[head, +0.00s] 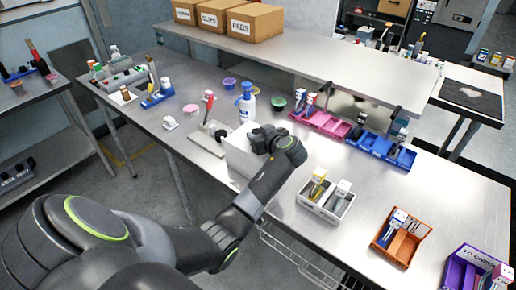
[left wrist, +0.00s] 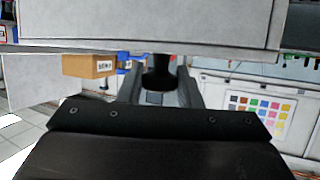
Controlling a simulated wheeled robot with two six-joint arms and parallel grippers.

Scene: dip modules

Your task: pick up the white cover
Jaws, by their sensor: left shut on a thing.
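The white cover (head: 240,153) is a boxy white shape near the front edge of the metal table, in the middle of the head view. In the left wrist view its white side (left wrist: 150,25) fills the top of the picture, with a black knob (left wrist: 158,75) on it. My left gripper (head: 262,138) is at the cover, and its fingers are shut on the black knob, which also shows between them in the left wrist view (left wrist: 160,92). Part of the cover is hidden behind my left arm. I cannot tell whether the cover touches the table. My right gripper is not in view.
A white and blue bottle (head: 246,103) stands close behind the cover. A white-grey stand (head: 210,136) is just left of it. A white tray (head: 325,199), an orange tray (head: 401,240) and a blue tray (head: 381,148) are to the right. A raised shelf (head: 300,62) runs along the back.

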